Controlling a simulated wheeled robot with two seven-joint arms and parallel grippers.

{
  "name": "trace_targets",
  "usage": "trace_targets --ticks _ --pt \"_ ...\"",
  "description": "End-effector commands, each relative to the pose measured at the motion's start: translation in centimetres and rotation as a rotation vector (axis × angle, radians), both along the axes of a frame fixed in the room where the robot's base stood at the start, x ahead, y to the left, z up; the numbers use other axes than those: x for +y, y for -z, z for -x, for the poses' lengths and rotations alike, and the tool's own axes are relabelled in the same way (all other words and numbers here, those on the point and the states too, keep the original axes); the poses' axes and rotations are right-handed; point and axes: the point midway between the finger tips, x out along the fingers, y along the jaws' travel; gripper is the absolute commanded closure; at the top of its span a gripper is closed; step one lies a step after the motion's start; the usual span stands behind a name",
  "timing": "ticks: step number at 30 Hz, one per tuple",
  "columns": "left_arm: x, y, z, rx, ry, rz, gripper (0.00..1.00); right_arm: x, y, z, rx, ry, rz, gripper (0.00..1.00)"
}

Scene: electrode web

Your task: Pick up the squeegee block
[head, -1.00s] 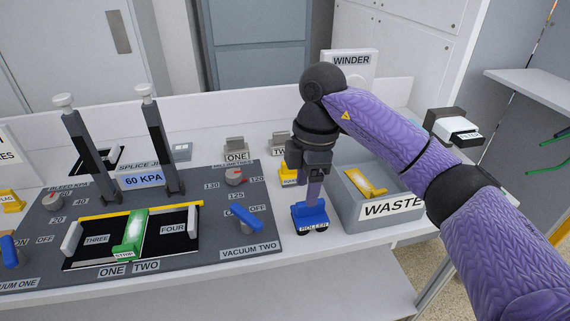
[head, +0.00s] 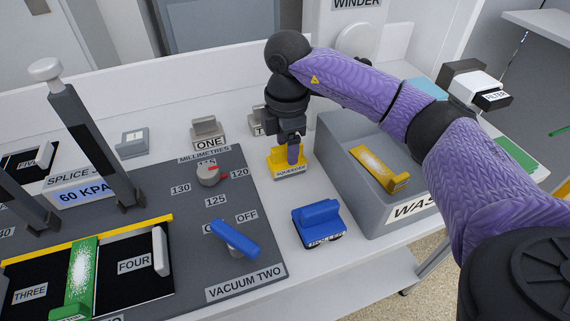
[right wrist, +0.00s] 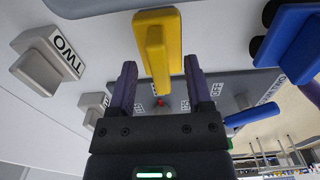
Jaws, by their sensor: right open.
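The yellow squeegee block (head: 290,168), with a label on its front, sits on the white bench between the grey panel and the waste bin. My right gripper (head: 293,152) points down right over it in the head view. In the right wrist view the yellow squeegee block (right wrist: 157,42) has its raised grip in line with the gap between the two purple fingers of my right gripper (right wrist: 159,85). The fingers are apart on either side of the grip's near end. I cannot tell whether they touch it. My left gripper is not in view.
The blue roller (head: 318,223) stands just in front of the block. The grey waste bin (head: 345,195) holds a yellow piece (head: 380,170) to the right. The panel with the blue vacuum lever (head: 235,240) lies left. Grey blocks labelled ONE (head: 207,133) and TWO (right wrist: 40,60) stand behind.

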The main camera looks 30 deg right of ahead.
Motion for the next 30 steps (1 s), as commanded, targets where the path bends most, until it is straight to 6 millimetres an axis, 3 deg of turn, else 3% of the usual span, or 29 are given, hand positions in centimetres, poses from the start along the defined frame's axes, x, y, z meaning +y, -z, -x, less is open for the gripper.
trace_targets --ticks 3,9,11,18,19,30 --pt "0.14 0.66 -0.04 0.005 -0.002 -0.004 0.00 0.01 1.49 0.00 0.001 0.000 -0.001 0.35" --pt "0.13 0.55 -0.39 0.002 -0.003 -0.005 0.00 0.02 1.37 0.00 -0.001 -0.001 -0.001 0.35" --pt "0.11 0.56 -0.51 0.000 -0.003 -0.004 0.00 0.02 1.36 0.00 -0.001 0.000 -0.001 0.46" --pt "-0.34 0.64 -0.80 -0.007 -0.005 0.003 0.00 0.03 1.35 -0.01 -0.001 -0.001 -0.001 0.97" --pt "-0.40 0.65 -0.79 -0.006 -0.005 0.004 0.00 0.03 1.35 -0.01 -0.001 0.000 -0.001 1.00" --pt "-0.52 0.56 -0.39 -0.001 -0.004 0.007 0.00 0.03 1.25 -0.02 -0.001 0.000 -0.002 1.00"
